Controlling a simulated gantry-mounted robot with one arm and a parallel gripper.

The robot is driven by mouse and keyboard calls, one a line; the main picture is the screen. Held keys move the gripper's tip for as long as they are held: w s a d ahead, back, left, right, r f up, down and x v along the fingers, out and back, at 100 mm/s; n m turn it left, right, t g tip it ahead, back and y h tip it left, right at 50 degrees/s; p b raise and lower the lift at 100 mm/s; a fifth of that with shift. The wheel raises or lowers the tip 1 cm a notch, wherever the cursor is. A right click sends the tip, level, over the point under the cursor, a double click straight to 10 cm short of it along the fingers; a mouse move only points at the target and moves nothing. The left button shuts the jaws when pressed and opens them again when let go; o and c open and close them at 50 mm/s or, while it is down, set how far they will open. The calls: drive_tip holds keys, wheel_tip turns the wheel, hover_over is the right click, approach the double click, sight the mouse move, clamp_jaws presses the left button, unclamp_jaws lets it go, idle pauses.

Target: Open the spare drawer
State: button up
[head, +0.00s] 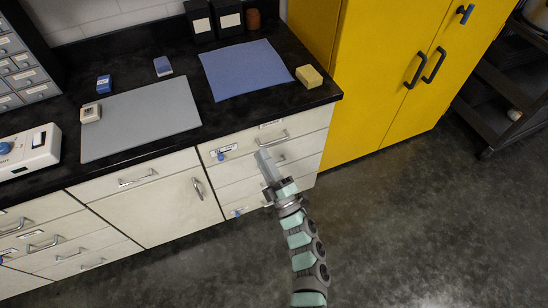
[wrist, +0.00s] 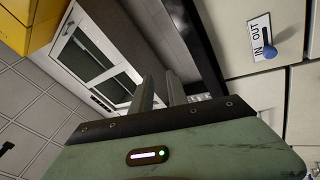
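A stack of cream drawers stands under the right end of the black counter in the head view. Its top drawer (head: 246,140) has a metal bar handle (head: 271,139), a small label above it and an IN/OUT slider tag with a blue knob (head: 221,156). The tag also shows large in the wrist view (wrist: 261,39). The drawers look shut. No label readable here says "spare", so I cannot tell which drawer it is. My gripper (head: 264,157) is in front of the stack, just below the top handle, and hides part of the lower drawers. Its two fingers (wrist: 160,92) are apart and empty.
A yellow cabinet (head: 378,75) stands right of the drawers. On the counter lie a grey mat (head: 145,120), a blue mat (head: 246,70) and a yellow block (head: 309,76). A cupboard door (head: 160,207) is left of the stack. Open floor (head: 400,220) lies in front.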

sight(274, 142)
drive_tip(key=w+d+f+n+h+b, duration=0.1)
drive_tip(key=w+d+f+b, duration=0.15)
drive_tip(key=f, duration=0.25)
drive_tip(key=w+d+f+g+h+b, duration=0.1)
drive_tip(key=w+d+f+b, duration=0.1)
drive_tip(key=f+b, duration=0.3)
drive_tip(key=w+d+f+n+h+b, duration=0.1)
drive_tip(key=w+d+f+h+b, duration=0.15)
drive_tip(key=f, duration=0.35)
drive_tip(key=shift+y, duration=0.45)
drive_tip(key=b+x, duration=0.1)
drive_tip(key=x, duration=0.6)
drive_tip(key=b+x, duration=0.1)
drive_tip(key=x, duration=0.2)
drive_tip(key=shift+w+f+b, duration=0.35)
drive_tip(key=shift+w+a+r, duration=0.2)
drive_tip(key=shift+w, duration=0.1)
drive_tip(key=shift+c, duration=0.2)
clamp_jaws()
